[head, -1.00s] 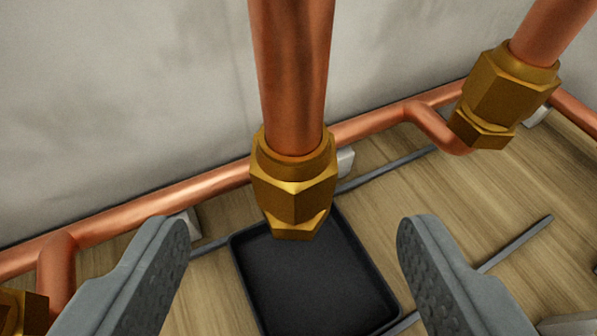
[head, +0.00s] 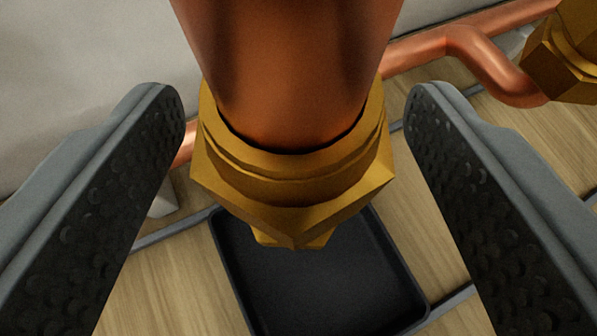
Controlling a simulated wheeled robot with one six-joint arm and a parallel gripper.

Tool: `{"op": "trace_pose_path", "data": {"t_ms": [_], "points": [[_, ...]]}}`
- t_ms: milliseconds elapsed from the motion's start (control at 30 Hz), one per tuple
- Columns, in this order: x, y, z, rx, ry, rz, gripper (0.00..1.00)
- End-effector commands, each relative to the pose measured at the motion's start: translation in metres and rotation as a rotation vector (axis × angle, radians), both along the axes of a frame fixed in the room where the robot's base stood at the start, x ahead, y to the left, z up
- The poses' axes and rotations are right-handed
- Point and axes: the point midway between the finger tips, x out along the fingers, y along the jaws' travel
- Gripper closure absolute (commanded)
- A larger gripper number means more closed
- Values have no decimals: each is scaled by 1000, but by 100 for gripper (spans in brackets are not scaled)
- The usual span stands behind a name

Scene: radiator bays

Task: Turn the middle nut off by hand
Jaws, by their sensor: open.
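The middle nut (head: 292,195) is a brass hex fitting at the lower end of a thick vertical copper pipe (head: 290,70). A smaller brass hex part (head: 290,238) shows just under it. My gripper (head: 297,108) is open, with one textured grey finger on each side of the nut. A gap shows between each finger and the nut, so neither appears to touch it. A black tray (head: 320,290) lies on the floor below the nut. The nut hides part of its back edge.
A second brass nut (head: 570,55) is at the upper right on a bent copper pipe (head: 490,65). A horizontal copper pipe runs behind along the pale wall (head: 90,60). The wooden floor (head: 180,285) has thin grey strips.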

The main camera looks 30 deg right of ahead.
Motion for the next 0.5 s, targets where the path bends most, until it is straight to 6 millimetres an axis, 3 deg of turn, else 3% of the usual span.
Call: {"op": "trace_pose_path", "data": {"t_ms": [33,233,500], "points": [[0,0,0,0,0,0,38],[0,0,0,0,0,0,78],[-1,-1,1,1,0,41,80]]}}
